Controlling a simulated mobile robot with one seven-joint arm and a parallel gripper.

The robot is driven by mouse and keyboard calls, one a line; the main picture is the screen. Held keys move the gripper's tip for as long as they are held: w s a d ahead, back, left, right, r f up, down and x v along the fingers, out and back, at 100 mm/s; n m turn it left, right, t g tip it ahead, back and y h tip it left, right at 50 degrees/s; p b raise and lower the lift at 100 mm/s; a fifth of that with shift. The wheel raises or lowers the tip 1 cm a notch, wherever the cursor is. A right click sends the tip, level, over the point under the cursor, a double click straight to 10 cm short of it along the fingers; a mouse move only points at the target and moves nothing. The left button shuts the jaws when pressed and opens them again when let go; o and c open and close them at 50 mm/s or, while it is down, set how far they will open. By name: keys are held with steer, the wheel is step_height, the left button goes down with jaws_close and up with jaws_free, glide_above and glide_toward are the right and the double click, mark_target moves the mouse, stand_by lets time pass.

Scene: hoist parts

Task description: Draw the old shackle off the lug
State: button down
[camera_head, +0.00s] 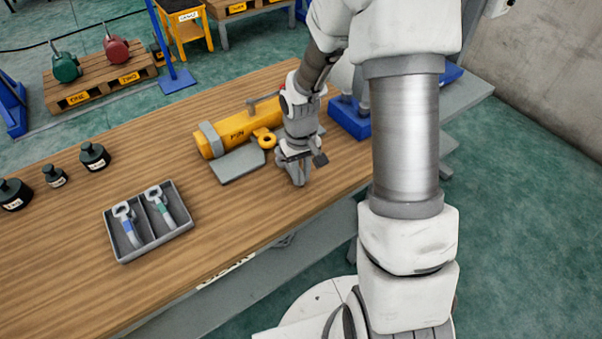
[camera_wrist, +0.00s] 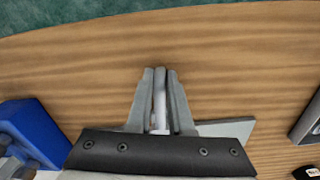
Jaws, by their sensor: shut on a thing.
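The yellow hoist body (camera_head: 232,130) lies on the wooden bench, with a yellow ringed lug (camera_head: 264,138) at its near right end. No shackle shows on the visible part of the lug. My gripper (camera_head: 298,180) is just right of and nearer than the lug, low over the bench and apart from the lug. In the wrist view my gripper (camera_wrist: 160,72) is shut on a thin pale metal piece (camera_wrist: 159,105), seemingly the old shackle. The fingers hide most of it. Whether it touches the bench I cannot tell.
A grey plate (camera_head: 238,164) lies before the hoist body. A grey two-slot tray (camera_head: 122,257) holds a blue-marked and a green-marked shackle-like part. A blue block (camera_head: 348,122) stands right of my gripper. Black weights (camera_head: 94,156) stand at left. The bench front is clear.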

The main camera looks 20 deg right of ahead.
steer(key=c, duration=0.7)
jaws_free()
steer(key=shift+c, duration=0.2)
step_height(320, 180, up, 18)
steer(key=p, duration=0.2)
steer(key=shift+f, duration=0.25)
steer(key=shift+a, duration=0.1)
